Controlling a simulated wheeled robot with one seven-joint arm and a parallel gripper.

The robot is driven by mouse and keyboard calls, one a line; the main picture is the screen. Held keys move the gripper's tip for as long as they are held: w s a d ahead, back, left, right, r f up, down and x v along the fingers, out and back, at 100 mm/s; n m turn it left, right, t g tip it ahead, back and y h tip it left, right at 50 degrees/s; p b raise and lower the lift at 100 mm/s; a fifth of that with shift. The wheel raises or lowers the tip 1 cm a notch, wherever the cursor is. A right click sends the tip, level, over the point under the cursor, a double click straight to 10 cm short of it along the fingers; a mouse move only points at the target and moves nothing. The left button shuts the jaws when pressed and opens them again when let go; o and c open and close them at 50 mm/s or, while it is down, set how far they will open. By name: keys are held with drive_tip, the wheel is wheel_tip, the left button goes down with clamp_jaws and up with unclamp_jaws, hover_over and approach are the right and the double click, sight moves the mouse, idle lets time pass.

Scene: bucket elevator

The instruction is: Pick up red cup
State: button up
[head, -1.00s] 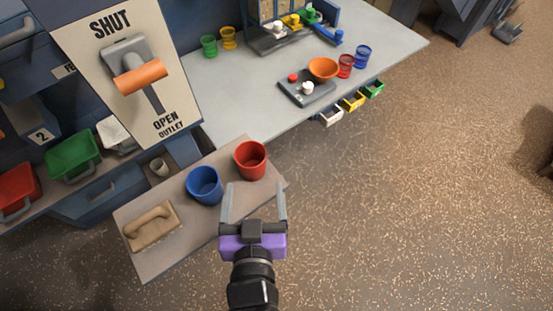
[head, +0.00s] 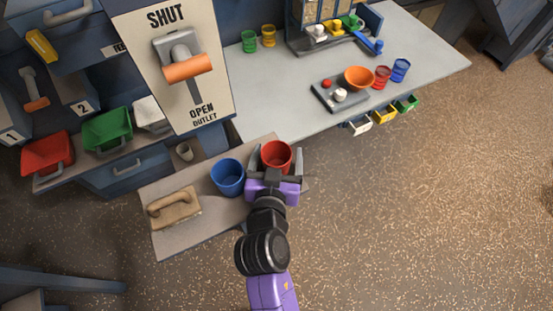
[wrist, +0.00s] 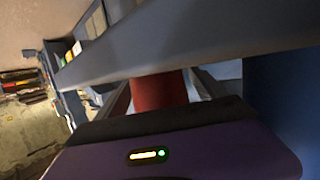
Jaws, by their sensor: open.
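The red cup (head: 276,156) stands upright at the right end of the small grey-brown bench top. My gripper (head: 279,160) is open, with one finger on the left side of the cup and the other on its right. I cannot tell whether the fingers touch it. In the wrist view the red cup (wrist: 158,92) shows between the fingers, partly hidden by a blue-grey bar across the view. Another red cup (head: 382,77), small and see-through, stands on the large grey table.
A blue cup (head: 228,177) stands close to the left of my gripper. A wooden float tool (head: 174,208) lies at the bench's left end. The SHUT/OPEN lever panel (head: 175,65) rises behind. The large table (head: 290,95) holds an orange bowl (head: 358,77). Floor on the right is clear.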

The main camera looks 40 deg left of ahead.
drive_tip(key=shift+w+a, duration=0.1)
drive_tip(key=shift+w, duration=0.05)
drive_tip(key=c, duration=1.4)
drive_tip(key=shift+c, duration=0.2)
